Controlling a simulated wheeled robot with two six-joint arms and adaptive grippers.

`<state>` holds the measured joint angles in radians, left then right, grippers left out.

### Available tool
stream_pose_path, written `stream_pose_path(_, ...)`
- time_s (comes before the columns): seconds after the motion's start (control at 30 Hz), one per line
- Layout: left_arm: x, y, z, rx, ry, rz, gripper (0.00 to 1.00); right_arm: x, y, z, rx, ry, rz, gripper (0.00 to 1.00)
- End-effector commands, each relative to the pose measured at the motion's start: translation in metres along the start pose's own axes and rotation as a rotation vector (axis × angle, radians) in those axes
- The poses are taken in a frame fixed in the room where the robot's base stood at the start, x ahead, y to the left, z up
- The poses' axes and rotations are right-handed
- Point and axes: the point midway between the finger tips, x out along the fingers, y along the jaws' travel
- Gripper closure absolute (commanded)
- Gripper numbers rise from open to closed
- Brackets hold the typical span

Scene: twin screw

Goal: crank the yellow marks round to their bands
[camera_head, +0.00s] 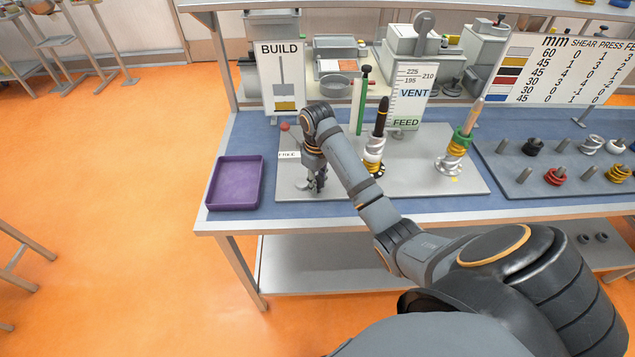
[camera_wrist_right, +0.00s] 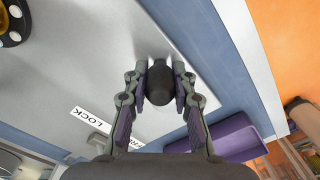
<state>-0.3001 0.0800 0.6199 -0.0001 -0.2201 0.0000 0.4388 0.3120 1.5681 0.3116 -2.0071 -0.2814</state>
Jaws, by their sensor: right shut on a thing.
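My right gripper (camera_head: 317,184) is down at the left end of the grey plate (camera_head: 420,180) on the bench. In the right wrist view my right gripper (camera_wrist_right: 160,88) is shut on a dark rounded knob (camera_wrist_right: 160,80), with one finger on each side. A black-topped post (camera_head: 381,118) with white and yellow rings stands mid-plate, partly behind my arm. A wooden-topped post (camera_head: 474,114) carries green, yellow and white rings at the right. A small yellow mark (camera_head: 454,180) lies on the plate before it. The bands cannot be made out surely. My left gripper is not in view.
A purple tray (camera_head: 211,205) lies left of the plate. A red-knobbed lever (camera_head: 285,127) stands behind the gripper near a FREE label (camera_head: 288,155); a LOCK label (camera_wrist_right: 93,119) shows in the wrist view. A green rod (camera_head: 362,100) stands behind my arm. A ring rack (camera_head: 520,190) is right.

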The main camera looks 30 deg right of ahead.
Motion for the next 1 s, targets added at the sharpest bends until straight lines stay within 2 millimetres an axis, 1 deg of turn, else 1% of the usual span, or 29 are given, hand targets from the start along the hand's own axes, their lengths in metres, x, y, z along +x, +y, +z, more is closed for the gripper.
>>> stream_pose_path(0.17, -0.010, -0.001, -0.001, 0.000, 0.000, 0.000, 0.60, -0.003, -0.002, 0.001, 0.024, -0.001, -0.001, 1.00)
stream_pose_path(0.27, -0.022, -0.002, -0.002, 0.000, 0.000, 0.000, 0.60, -0.005, -0.004, 0.001, 0.062, -0.001, -0.003, 1.00)
stream_pose_path(0.47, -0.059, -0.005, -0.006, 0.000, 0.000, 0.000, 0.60, -0.010, -0.012, 0.002, 0.196, -0.003, -0.004, 1.00)
stream_pose_path(0.6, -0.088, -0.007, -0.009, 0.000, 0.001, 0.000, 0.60, -0.010, -0.019, 0.002, 0.325, -0.005, -0.004, 1.00)
stream_pose_path(0.7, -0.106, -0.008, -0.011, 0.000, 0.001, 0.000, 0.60, -0.009, -0.024, 0.001, 0.421, -0.005, -0.003, 1.00)
stream_pose_path(0.9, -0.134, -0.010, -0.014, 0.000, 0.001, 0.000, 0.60, -0.007, -0.033, -0.002, 0.605, -0.004, -0.003, 1.00)
stream_pose_path(1.0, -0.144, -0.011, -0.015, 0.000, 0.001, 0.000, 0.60, -0.005, -0.037, -0.004, 0.690, -0.004, -0.001, 1.00)
